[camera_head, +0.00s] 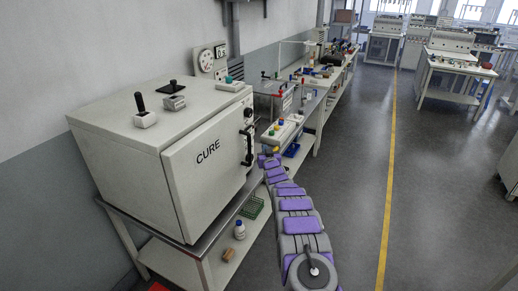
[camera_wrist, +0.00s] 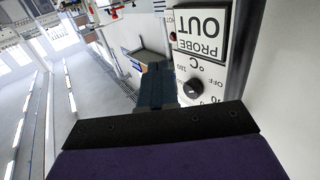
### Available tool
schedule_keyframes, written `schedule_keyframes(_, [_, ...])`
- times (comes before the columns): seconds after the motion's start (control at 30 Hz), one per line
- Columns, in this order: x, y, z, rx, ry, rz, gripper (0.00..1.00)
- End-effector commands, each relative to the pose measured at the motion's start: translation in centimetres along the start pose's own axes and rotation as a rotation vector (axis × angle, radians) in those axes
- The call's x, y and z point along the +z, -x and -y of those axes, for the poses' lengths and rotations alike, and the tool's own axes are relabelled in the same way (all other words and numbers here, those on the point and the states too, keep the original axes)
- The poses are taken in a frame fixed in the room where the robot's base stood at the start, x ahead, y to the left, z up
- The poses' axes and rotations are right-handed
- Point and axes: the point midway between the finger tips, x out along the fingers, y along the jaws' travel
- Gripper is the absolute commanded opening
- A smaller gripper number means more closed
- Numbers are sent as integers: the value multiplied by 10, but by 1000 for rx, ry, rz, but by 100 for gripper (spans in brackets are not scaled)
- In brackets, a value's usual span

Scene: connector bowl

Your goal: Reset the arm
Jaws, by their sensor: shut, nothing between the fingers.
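My arm, grey with purple pads, reaches forward from the bottom of the head view along the right side of a white oven (camera_head: 155,150) marked CURE. My gripper (camera_head: 266,158) is at its far end, small, just right of the oven door and its black handle (camera_head: 248,145). In the wrist view my gripper (camera_wrist: 157,72) shows as a dark, narrow shape with its fingers together and nothing visible between them. Beside it there is a white panel (camera_wrist: 203,60) with a black knob and an upside-down PROBE OUT label.
The oven stands on a bench (camera_head: 200,250) with a green rack (camera_head: 251,207) and a white bottle (camera_head: 239,230) on its lower shelf. A box with coloured buttons (camera_head: 282,132) is beyond my gripper. The floor (camera_head: 440,190) right of the yellow line (camera_head: 388,180) is open.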

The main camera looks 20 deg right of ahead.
Motion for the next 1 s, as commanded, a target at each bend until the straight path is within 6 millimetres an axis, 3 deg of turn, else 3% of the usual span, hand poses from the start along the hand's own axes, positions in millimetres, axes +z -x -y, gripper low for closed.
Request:
schedule_keyframes(0.37, [-1,34,-54,9,-4,2,0])
schedule_keyframes(0.5, [-1,41,-63,7,-4,0,0])
schedule_keyframes(0.8, [-3,45,-63,8,-3,9,0])
schedule_keyframes(1.0, [-25,54,-47,27,1,109,0])
